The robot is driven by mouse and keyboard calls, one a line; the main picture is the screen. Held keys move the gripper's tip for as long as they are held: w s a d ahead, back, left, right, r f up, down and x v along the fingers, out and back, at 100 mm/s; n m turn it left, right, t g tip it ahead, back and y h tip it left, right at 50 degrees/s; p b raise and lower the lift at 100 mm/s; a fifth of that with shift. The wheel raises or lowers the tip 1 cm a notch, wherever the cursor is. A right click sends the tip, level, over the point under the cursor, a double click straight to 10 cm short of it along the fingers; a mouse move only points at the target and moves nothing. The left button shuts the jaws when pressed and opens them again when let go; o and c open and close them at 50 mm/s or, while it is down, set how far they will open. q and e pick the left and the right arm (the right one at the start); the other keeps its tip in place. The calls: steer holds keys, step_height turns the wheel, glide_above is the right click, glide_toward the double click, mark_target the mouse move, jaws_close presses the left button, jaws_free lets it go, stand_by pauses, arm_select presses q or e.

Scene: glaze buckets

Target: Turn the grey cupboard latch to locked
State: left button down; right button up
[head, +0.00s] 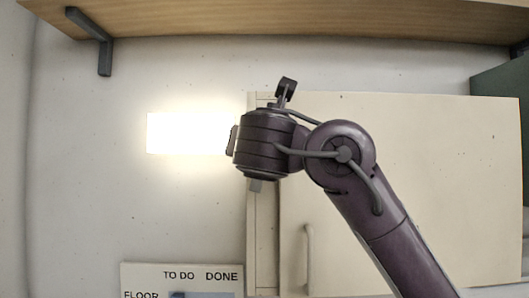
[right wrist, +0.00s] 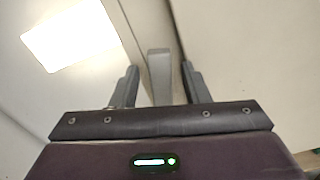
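The cream cupboard (head: 420,190) fills the right half of the head view, with a bar handle (head: 309,255) on its door. My right arm reaches in from the lower right, and its wrist covers the cupboard's upper left edge. In the right wrist view the grey latch (right wrist: 159,62) is a narrow bar between the fingers of my right gripper (right wrist: 160,78). The fingers are open, with a small gap on each side of the latch. In the head view my wrist hides most or all of the latch, so its turn is hard to tell. My left gripper is out of view.
A wooden shelf (head: 300,18) on a dark bracket (head: 104,45) runs above. A bright panel (head: 188,133) glows on the wall left of my wrist. A TO DO / DONE board (head: 140,277) is at the lower left. A green box (head: 500,85) is at the right edge.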

steer(key=s+b, duration=0.4)
steer(key=s, duration=0.3)
steer(key=shift+s+b, duration=0.35)
steer(key=shift+s, duration=0.05)
